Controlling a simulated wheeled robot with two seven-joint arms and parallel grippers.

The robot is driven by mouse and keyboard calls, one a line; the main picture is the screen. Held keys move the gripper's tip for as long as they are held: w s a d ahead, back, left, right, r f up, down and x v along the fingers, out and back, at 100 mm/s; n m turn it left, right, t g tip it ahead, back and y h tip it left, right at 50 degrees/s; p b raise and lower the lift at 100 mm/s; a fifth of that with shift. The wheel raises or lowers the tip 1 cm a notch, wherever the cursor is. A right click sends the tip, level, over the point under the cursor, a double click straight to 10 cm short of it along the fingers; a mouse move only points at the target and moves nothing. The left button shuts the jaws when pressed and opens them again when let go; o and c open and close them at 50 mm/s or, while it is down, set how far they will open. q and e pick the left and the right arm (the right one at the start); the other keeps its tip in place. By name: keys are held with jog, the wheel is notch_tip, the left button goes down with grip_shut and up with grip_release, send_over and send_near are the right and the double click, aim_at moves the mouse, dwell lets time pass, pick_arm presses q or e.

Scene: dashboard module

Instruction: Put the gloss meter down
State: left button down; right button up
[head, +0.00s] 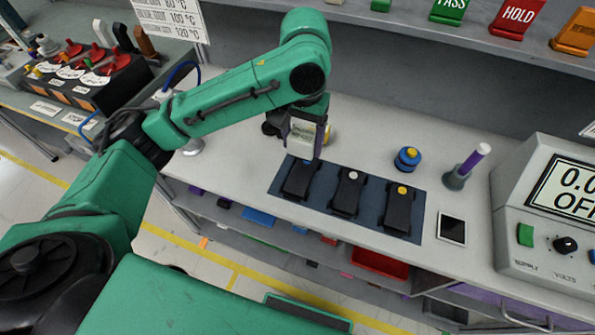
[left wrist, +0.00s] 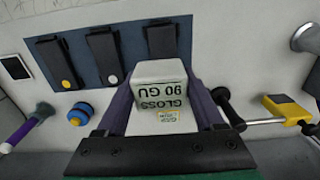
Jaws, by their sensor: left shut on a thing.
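The gloss meter (left wrist: 160,88) is a white box with dark lettering reading "GLOSS 90 GU", upside down in the left wrist view. My left gripper (left wrist: 161,101) is shut on it, with a finger along each side. In the head view my left gripper (head: 304,138) points down over the bench at the back left of the blue mat, with the pale gloss meter (head: 301,133) between its fingers. I cannot tell whether its underside touches the bench. My right gripper is not in view.
Several black modules lie on the blue mat (head: 332,211). A yellow-ended tool (left wrist: 288,109) lies beside the gripper. Bench behind the mat is mostly clear.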

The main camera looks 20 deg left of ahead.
aim_at(299, 179)
pick_arm(q)
jog(key=f, duration=1)
jog(key=shift+a+f, duration=0.3)
jog(key=shift+a, duration=0.05)
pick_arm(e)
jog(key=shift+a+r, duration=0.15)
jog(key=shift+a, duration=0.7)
pick_arm(q)
grip_release()
jog(key=shift+f, duration=0.1)
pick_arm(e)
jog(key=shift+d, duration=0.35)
pick_arm(q)
jog(key=shift+r, duration=0.3)
notch_tip(299, 179, up, 12)
jog(key=shift+f, duration=0.15)
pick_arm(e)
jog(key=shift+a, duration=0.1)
